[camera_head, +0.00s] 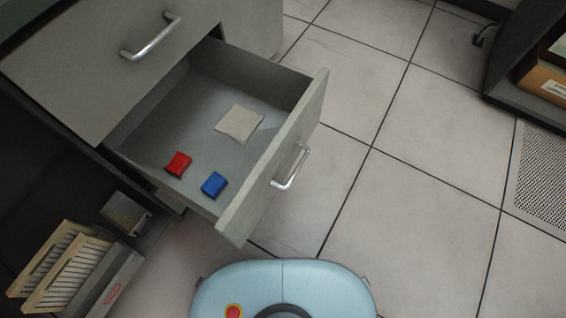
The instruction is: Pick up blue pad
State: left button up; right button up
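The blue pad (215,184) is a small blue block lying flat on the floor of an open grey drawer (160,118), close to the drawer's front panel and near its lower corner. A similar red pad (179,164) lies just left of it, with a gap between them. A beige paper-like sheet (239,123) lies farther up in the drawer. Neither of my grippers is in the head view, and nothing touches the blue pad.
The drawer front carries a metal handle (291,167); a closed drawer above has another handle (151,37). At the lower left stand a rack of cards (62,268) and a small bin (125,213). Tiled floor (400,190) right of the drawer is clear. A dark shelf (510,75) stands upper right.

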aim_at(213, 186)
jog(key=u, duration=0.85)
